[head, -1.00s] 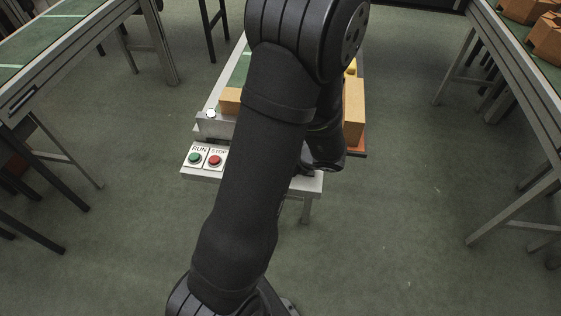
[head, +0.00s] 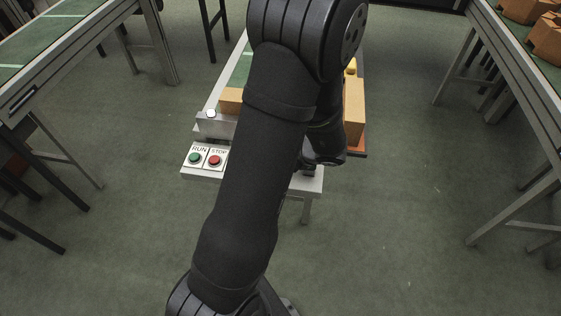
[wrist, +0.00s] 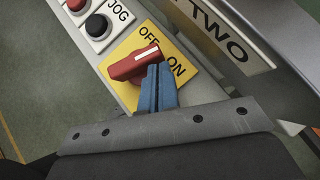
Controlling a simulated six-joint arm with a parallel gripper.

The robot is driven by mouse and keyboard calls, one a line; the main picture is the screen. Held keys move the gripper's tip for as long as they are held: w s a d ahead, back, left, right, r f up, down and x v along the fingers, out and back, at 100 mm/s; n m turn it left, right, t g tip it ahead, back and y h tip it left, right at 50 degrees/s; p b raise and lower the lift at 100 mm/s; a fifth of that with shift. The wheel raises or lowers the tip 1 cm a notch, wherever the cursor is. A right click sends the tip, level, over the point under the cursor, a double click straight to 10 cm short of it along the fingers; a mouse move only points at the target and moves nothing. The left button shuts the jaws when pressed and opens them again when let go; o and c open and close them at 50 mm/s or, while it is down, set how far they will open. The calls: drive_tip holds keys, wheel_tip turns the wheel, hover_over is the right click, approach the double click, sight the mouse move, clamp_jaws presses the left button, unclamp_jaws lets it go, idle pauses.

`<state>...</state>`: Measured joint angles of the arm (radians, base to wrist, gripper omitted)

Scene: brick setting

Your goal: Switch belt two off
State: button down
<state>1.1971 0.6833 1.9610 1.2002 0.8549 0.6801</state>
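In the wrist view a red rotary switch (wrist: 130,67) sits on a yellow plate (wrist: 124,91) marked OFF and ON. The right end of its handle points between the two words. A label strip (wrist: 222,40) above reads TWO. My gripper (wrist: 157,68) has its blue fingers shut together, with nothing seen between them. The fingertips are at the right end of the handle, on the ON side; whether they touch it I cannot tell. In the head view my arm hides the switch and the gripper.
A black JOG button (wrist: 97,26) and a red button (wrist: 77,4) lie left of the switch. The head view shows a green RUN button (head: 194,158) and red STOP button (head: 214,160) on the panel's left. Cartons (head: 354,108) stand behind. Other conveyors flank both sides.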

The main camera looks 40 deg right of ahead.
drive_tip(key=v, duration=1.7)
drive_tip(key=shift+s, duration=0.2)
drive_tip(key=a+f+m+h, duration=0.2)
drive_tip(key=a+f+m, duration=0.1)
drive_tip(key=a+f, duration=0.2)
drive_tip(key=shift+s, duration=0.35)
drive_tip(key=shift+f, duration=0.1)
drive_tip(key=x, duration=0.9)
drive_tip(key=shift+w+d, duration=0.1)
drive_tip(key=shift+w, duration=0.2)
drive_tip(key=w, duration=0.3)
drive_tip(key=shift+f, duration=0.25)
drive_tip(key=shift+w, duration=0.7)
